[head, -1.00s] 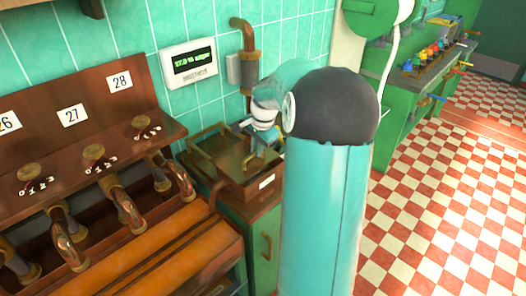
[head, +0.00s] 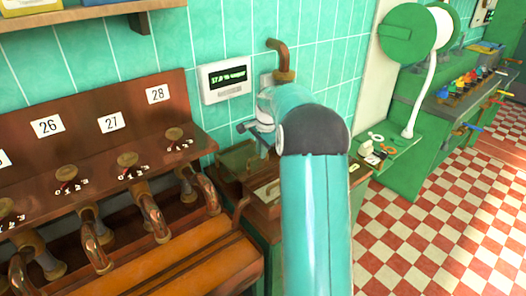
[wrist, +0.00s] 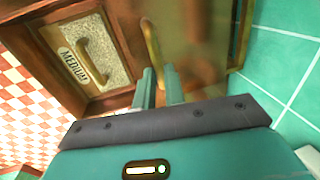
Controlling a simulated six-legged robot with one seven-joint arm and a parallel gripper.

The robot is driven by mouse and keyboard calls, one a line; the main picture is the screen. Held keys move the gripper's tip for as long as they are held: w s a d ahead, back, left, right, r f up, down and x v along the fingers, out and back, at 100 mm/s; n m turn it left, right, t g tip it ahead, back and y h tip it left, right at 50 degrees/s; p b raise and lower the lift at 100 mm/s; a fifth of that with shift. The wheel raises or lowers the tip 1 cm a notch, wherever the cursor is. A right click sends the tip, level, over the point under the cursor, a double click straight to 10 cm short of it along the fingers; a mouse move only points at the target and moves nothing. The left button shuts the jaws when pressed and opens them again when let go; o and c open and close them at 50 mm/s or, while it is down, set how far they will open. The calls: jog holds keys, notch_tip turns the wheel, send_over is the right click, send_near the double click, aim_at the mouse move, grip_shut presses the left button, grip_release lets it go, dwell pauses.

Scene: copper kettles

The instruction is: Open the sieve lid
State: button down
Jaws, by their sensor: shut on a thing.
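The sieve box (head: 272,212) stands on a green cabinet by the tiled wall, partly hidden by my arm. Its brownish lid (head: 236,158) appears raised on the wall side; it also shows in the wrist view (wrist: 200,40), though its exact angle is hard to tell. A curved brass handle (wrist: 150,42) is on the lid. My gripper (wrist: 159,72) is shut on this handle, one finger on each side of its near end. Beside the lid, inside the box, a grainy sieve panel marked MEDIUM (wrist: 97,50) with its own brass handle is uncovered.
A wooden rack numbered 26 to 28 (head: 105,125) with copper pipes stands to the left. A digital display (head: 226,79) and a copper pipe (head: 284,62) are on the wall. A green bench (head: 440,120) stands at right; checkered floor (head: 400,235) is open there.

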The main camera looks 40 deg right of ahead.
jog(key=c, duration=1.5)
grip_release()
jog(key=s+r, duration=0.1)
jog(key=r, duration=0.8)
jog(key=s+r, duration=0.1)
jog(key=r, duration=0.3)
jog(key=shift+s+r, duration=0.3)
jog(key=shift+s, duration=0.05)
jog(key=s+a+r+n+t, duration=0.1)
jog(key=s+a+r+n, duration=0.2)
jog(key=a, duration=0.4)
jog(key=s+a+r+n, duration=0.1)
jog(key=s+a+n, duration=0.2)
jog(key=s+a, duration=0.3)
jog(key=s+a+r+n+t, duration=0.1)
jog(key=s+a+r+n, duration=0.15)
jog(key=a, duration=0.65)
jog(key=s+a+f+n, duration=0.3)
jog(key=s, duration=0.2)
jog(key=s+a+f+n+t, duration=0.1)
jog(key=s+a+f+n, duration=0.2)
jog(key=s, duration=0.3)
jog(key=s+a+f+n, duration=0.3)
jog(key=s+a, duration=0.1)
jog(key=s, duration=0.2)
jog(key=shift+a, duration=0.2)
